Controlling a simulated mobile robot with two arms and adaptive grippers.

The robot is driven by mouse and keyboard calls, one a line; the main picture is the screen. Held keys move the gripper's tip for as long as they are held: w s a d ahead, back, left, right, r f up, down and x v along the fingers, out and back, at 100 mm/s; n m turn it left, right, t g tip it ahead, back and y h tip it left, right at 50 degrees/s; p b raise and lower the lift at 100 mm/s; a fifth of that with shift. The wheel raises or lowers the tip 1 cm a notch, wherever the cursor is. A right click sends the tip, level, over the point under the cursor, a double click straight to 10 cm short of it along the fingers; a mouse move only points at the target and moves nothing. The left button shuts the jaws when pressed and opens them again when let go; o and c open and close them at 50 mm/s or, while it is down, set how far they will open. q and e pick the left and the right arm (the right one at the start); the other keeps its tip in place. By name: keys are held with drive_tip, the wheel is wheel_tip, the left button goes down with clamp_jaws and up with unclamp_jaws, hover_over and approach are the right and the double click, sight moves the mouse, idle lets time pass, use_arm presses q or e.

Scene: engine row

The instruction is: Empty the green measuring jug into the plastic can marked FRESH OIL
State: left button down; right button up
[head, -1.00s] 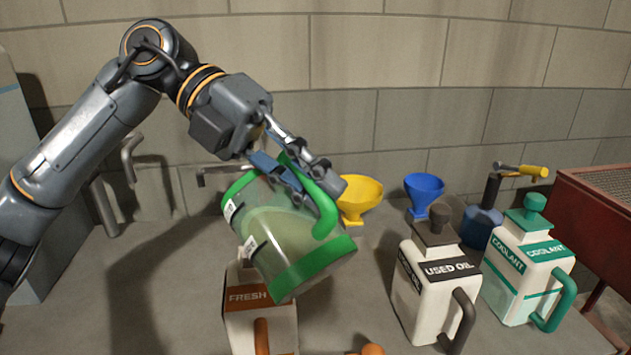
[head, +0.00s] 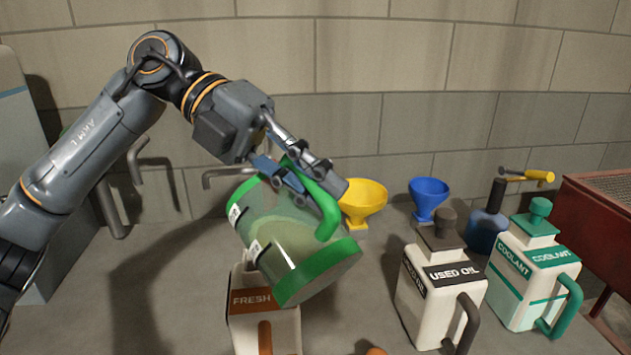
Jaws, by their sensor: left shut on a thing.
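The green measuring jug (head: 305,250) is see-through, with a green rim, base and handle, and some pale liquid inside. It is tipped well over, its base to the lower right and its rim to the upper left. My left gripper (head: 300,185) is shut on the jug's handle. The white plastic can marked FRESH (head: 252,300) stands below and behind the jug. Its top and the rest of its label are hidden by the jug, so I cannot see its mouth or any stream. My right gripper is not in view.
A USED OIL can (head: 445,275) and a COOLANT can (head: 535,255) stand to the right. Yellow (head: 362,200) and blue (head: 428,192) funnels stand behind. An orange item (head: 376,351) lies at the front edge.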

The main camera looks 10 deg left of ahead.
use_arm(q)
drive_tip(key=shift+w+a+f+n+g+h, duration=0.15)
drive_tip(key=shift+w+a+n+g+h, duration=0.15)
drive_tip(key=shift+w+a+g+h, duration=0.6)
idle(2.2)
drive_tip(key=shift+w+a+f+n+g+h, duration=0.15)
drive_tip(key=shift+w+a+f+n+h, duration=0.2)
drive_tip(key=shift+w+a+h, duration=0.3)
drive_tip(key=shift+w+a+f+n+g+h, duration=0.15)
drive_tip(key=shift+w+a+f+h, duration=0.25)
drive_tip(key=shift+w+a+h, duration=0.25)
idle(2.5)
drive_tip(key=shift+w+a, duration=0.25)
drive_tip(key=shift+a, duration=0.05)
idle(0.8)
